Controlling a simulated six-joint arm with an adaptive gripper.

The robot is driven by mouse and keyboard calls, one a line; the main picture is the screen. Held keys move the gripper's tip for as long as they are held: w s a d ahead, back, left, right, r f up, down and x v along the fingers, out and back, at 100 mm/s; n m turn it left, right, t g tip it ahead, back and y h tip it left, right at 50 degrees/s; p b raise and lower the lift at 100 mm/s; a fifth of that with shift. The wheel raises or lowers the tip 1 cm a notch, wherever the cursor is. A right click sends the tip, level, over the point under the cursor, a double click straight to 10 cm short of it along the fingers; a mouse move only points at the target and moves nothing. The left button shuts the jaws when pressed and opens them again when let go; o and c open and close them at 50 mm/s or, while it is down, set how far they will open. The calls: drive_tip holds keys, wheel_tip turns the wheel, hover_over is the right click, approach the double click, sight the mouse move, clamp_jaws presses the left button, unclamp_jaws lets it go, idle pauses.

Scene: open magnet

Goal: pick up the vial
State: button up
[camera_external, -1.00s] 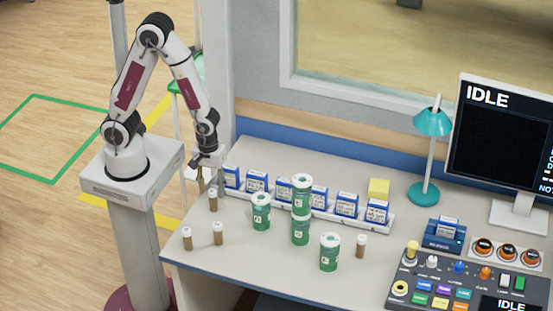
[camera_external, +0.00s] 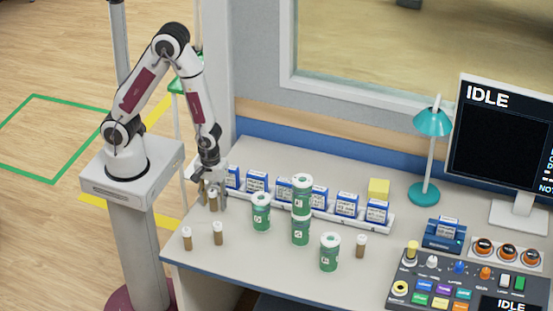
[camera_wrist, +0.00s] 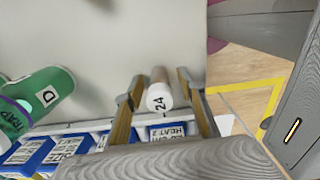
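A small brown vial with a white cap (camera_external: 213,205) stands upright near the left end of the desk. My gripper (camera_external: 212,194) is low at this vial, with fingers on either side of it. In the wrist view the vial, with "24" on its cap (camera_wrist: 160,97), lies between the two fingertips of my gripper (camera_wrist: 160,80). A gap shows on each side, so the gripper is open and not holding it. Similar vials stand apart on the desk: one at the left edge (camera_external: 187,239), one beside it (camera_external: 218,234), and one further right (camera_external: 361,246).
Several green jars, one stacked (camera_external: 301,195), stand right of my gripper. A white rack (camera_external: 383,224) of blue-and-white boxes runs close behind it. The desk's left edge is near. A control panel (camera_external: 455,285), teal lamp (camera_external: 432,122) and monitor (camera_external: 500,140) are far right.

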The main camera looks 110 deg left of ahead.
drive_tip(key=shift+f, duration=0.35)
idle(0.3)
clamp_jaws()
